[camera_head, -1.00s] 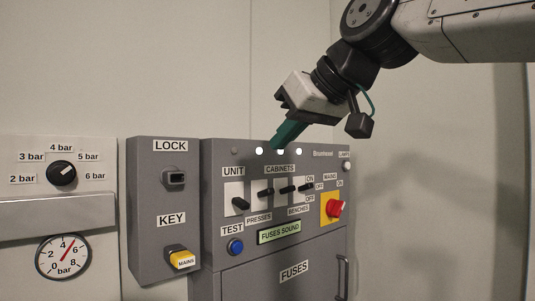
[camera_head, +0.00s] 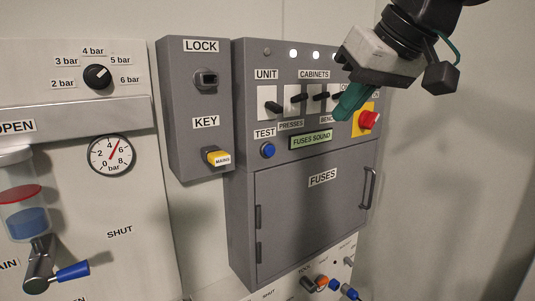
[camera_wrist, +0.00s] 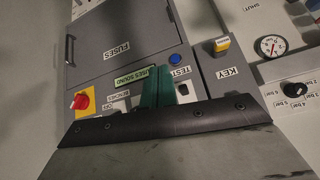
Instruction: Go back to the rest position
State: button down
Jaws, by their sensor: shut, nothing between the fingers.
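My gripper (camera_head: 350,104) shows at the upper right of the head view, with green fingers closed together and nothing between them. It is in front of the right part of the grey fuse cabinet (camera_head: 245,215) and hides part of its switch row. In the wrist view my gripper (camera_wrist: 158,88) points at the cabinet, its fingers overlapping the edge of the FUSES SOUND label (camera_wrist: 134,76). I cannot tell from the pictures how far the fingertips are from the panel.
Near the fingers are the red mains knob (camera_head: 369,120) on its yellow plate and the black unit switch (camera_head: 272,106). Left are the lock box (camera_head: 190,130) with a yellow key (camera_head: 217,157), a pressure dial (camera_head: 97,77) and a gauge (camera_head: 111,155). Bare wall (camera_head: 450,180) lies right.

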jog(key=s+d+f+m+g+h, duration=0.1)
jog(key=s+d+f, duration=0.3)
jog(key=f, duration=0.4)
jog(key=s+d+f+m+g+h, duration=0.1)
jog(key=s+d+f+m+g, duration=0.1)
jog(key=s+d+f, duration=0.3)
jog(key=s+d+f+m+g+h, duration=0.2)
jog(key=s+d+f, duration=0.3)
jog(key=f, duration=0.7)
jog(key=shift+s+f, duration=0.15)
jog(key=shift+s, duration=0.8)
jog(key=shift+a, duration=0.1)
